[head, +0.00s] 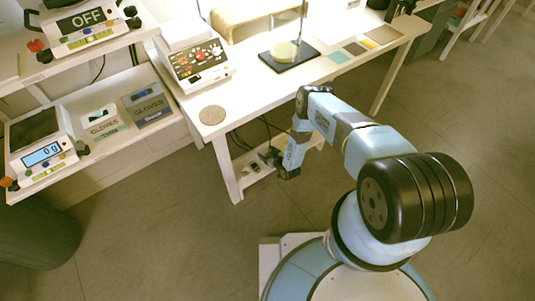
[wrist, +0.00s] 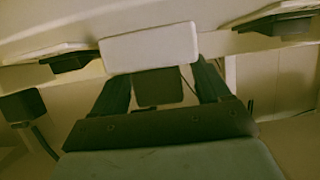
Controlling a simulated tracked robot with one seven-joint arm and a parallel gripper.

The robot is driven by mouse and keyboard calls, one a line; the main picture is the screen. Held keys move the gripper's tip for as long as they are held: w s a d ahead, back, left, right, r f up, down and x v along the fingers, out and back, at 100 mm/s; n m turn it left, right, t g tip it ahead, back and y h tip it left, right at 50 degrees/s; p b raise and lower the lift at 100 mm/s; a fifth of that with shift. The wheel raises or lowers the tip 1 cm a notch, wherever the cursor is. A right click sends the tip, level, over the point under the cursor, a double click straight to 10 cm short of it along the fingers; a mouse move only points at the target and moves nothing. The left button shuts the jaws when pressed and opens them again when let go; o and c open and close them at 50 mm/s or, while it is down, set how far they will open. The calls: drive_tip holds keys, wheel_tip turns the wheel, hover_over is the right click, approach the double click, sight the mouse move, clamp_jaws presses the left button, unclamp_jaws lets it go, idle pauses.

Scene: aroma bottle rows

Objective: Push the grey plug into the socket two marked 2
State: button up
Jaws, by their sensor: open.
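My gripper (wrist: 160,72) is open, its two dark fingers apart. In the wrist view a dark block (wrist: 158,88) shows between the fingers, and a pale grey rectangular piece (wrist: 150,47) lies just beyond the fingertips. I cannot tell which of these is the grey plug, or whether a finger touches either. Dark socket-like fittings sit at the left (wrist: 70,63) and upper right (wrist: 273,26). No number 2 is readable. In the head view my gripper (head: 268,157) is low beside the table, at small dark items (head: 254,168) on the low shelf.
A dark block with a cable (wrist: 22,106) is at the left of the wrist view. The white table (head: 250,97) stands above the low shelf (head: 246,182), its front leg (head: 226,168) left of my gripper. Cables hang beneath. The floor (head: 160,225) in front is clear.

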drive_tip(key=v, duration=1.3)
drive_tip(key=shift+s+d, duration=0.25)
drive_tip(key=shift+s, duration=0.05)
